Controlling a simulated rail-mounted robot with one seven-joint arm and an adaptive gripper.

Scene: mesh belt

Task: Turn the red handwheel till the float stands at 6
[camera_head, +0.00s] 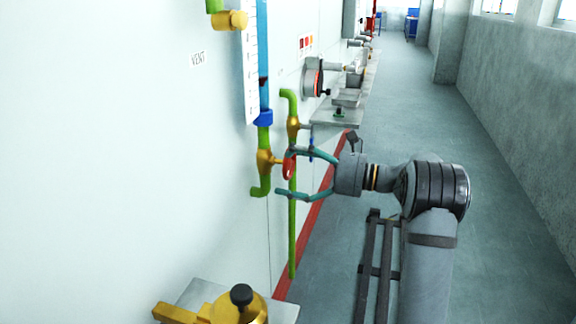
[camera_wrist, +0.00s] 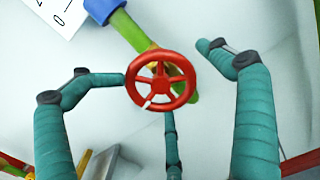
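The red handwheel (camera_head: 289,165) sits on a brass valve (camera_head: 264,162) below a blue sight tube (camera_head: 263,45) on the left wall. In the wrist view the handwheel (camera_wrist: 162,80) faces me, with a white mark at its lower left. My gripper (camera_head: 286,171) is open, its teal fingers spread around the wheel. In the wrist view my gripper (camera_wrist: 161,62) has its left fingertip close to the rim, contact unclear; the right one is apart. A third finger shows below. A dark float (camera_head: 263,81) is low in the tube. The scale (camera_head: 250,60) is too small to read.
A green pipe (camera_head: 292,235) with another brass valve (camera_head: 293,128) runs just right of the wheel. A brass fitting with a black knob (camera_head: 241,295) stands at the lower left. A red-rimmed round device (camera_head: 313,77) is farther along the wall. The aisle floor (camera_head: 400,120) is clear.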

